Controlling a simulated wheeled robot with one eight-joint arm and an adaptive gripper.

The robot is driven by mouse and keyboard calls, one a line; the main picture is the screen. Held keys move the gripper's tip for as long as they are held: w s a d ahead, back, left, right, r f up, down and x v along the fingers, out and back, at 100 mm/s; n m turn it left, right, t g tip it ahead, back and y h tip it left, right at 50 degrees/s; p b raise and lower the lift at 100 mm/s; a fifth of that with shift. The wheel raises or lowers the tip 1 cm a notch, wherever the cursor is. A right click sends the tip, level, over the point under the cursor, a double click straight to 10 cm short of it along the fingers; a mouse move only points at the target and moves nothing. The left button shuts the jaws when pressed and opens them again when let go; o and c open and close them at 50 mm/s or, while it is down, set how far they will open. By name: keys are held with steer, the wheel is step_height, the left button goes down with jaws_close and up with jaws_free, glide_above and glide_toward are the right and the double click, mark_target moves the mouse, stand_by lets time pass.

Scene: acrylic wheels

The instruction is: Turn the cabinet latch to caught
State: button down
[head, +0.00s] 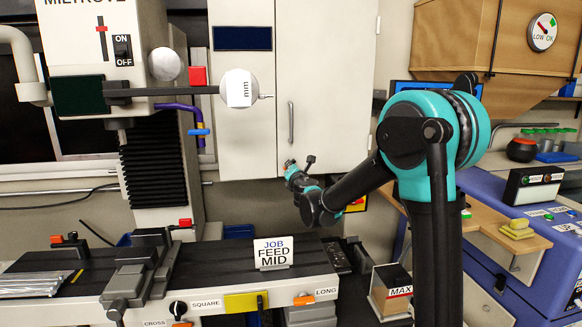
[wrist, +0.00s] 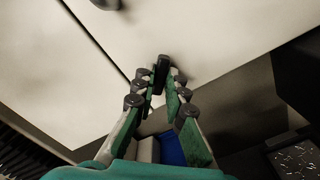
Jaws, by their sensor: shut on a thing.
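The white cabinet (head: 325,75) hangs on the back wall, with its doors shut flat in the head view. A dark latch (wrist: 161,68) sticks out near the lower edge of the cabinet face in the wrist view. My gripper (wrist: 160,86) is shut on the latch, with a finger on each side of it. In the head view my gripper (head: 290,167) reaches the cabinet's bottom edge, below the upright door handle (head: 291,122). There the latch is mostly hidden by the fingers, and I cannot tell its exact turn.
A milling machine (head: 110,60) stands left, its round dial (head: 238,88) in front of the cabinet. A sign reading JOB FEED MID (head: 273,253) stands on its table below my arm. A wooden hopper (head: 480,40) and a blue machine (head: 530,215) are at right.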

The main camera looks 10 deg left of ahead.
stand_by(0.3)
steer(key=m, duration=0.4)
steer(key=shift+m, duration=0.4)
steer(key=m, duration=0.3)
steer(key=shift+m, duration=0.4)
steer(key=c, duration=1.4)
jaws_free()
steer(key=shift+c, duration=0.2)
steer(key=shift+s, duration=0.1)
steer(key=v, duration=0.7)
